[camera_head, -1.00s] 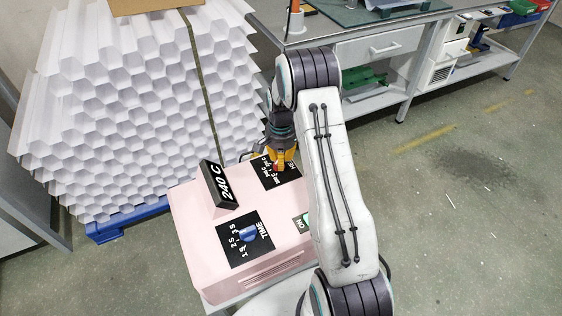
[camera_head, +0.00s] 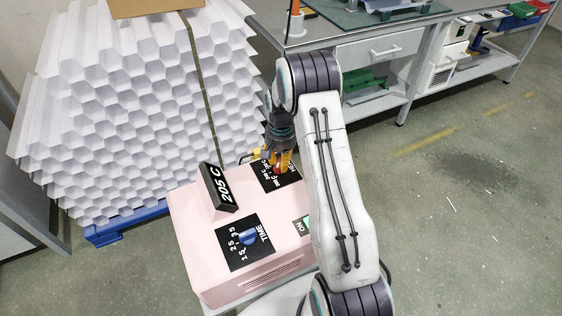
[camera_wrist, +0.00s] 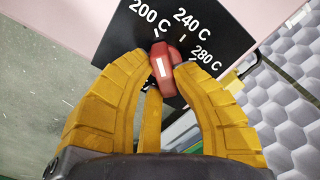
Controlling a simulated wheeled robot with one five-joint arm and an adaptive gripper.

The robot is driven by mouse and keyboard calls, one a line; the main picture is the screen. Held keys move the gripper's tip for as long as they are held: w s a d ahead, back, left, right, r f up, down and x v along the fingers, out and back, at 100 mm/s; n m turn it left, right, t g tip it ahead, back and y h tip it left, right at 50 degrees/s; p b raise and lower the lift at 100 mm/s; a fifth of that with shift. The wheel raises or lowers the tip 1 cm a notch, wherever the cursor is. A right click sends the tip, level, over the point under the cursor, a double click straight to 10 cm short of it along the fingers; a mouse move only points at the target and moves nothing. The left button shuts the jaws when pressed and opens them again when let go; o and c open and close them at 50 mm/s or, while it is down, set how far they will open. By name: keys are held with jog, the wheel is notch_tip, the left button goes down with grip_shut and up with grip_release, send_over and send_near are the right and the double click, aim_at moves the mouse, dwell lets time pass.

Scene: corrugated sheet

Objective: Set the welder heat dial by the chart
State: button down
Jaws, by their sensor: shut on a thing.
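The pink welder box (camera_head: 190,235) carries a tilted black display (camera_head: 220,187) reading 205 C. Its black heat panel (camera_wrist: 205,30) is marked 200 C, 240 C and 280 C in the wrist view. The red heat dial (camera_wrist: 163,72) sits below these marks, and its white line points up and slightly left, close to the 200 C tick. My gripper (camera_head: 281,166) is over the far end of the box, its yellow fingers shut on the red dial from both sides. No chart can be made out in either view.
A blue time dial (camera_head: 247,237) and a green ON switch (camera_head: 307,223) are on the box top, nearer than the heat dial. A white honeycomb stack (camera_head: 130,110) stands close behind the box. A workbench (camera_head: 345,45) is at the back; open floor lies right.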

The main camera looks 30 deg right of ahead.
jog(key=shift+f, duration=0.1)
jog(key=c, duration=1)
grip_release()
notch_tip(320, 180, up, 12)
jog(key=shift+r, duration=0.1)
